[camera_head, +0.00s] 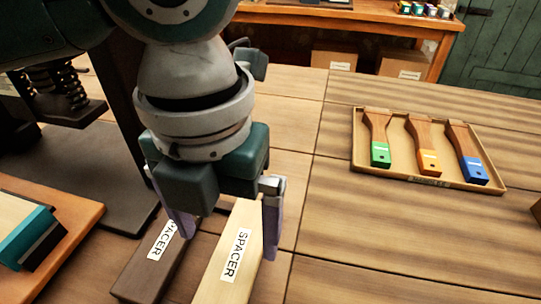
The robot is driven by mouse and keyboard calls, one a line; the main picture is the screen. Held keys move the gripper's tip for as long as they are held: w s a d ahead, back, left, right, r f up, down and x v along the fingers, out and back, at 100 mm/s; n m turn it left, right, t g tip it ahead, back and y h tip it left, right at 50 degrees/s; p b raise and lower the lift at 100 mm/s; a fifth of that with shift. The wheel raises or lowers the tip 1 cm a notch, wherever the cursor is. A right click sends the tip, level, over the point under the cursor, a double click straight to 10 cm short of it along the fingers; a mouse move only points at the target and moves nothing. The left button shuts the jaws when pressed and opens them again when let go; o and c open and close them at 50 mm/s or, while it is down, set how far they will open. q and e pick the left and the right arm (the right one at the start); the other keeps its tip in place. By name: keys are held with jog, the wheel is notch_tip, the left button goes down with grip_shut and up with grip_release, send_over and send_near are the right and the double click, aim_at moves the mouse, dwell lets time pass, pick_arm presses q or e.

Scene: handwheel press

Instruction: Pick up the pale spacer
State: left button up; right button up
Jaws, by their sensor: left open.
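The pale spacer (222,285) is a light wooden block with a white SPACER label, at the bottom middle of the head view. A dark brown spacer (140,283) with a similar label lies beside it on the left. My left gripper (229,246) is open and points down over the far end of the pale spacer. I cannot tell whether the fingers touch anything. My right gripper is not in view.
A tray (357,152) with green-, orange- and blue-ended wooden tools sits at the right. A dark machine with springs (70,88) and a grey base (92,165) stands at the left. An orange-brown board (75,225) lies at left front. The table right of the pale spacer is clear.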

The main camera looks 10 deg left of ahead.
aim_at(237, 254)
pick_arm(q)
jog(key=f, duration=0.2)
jog(key=w+f+b, duration=0.1)
jog(key=f, duration=0.2)
jog(key=shift+f, duration=0.2)
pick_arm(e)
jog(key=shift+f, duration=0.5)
pick_arm(q)
jog(key=shift+d, duration=0.1)
jog(key=shift+c, duration=0.2)
jog(key=c, duration=1.4)
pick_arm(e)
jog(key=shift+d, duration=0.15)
pick_arm(q)
jog(key=shift+r, duration=0.1)
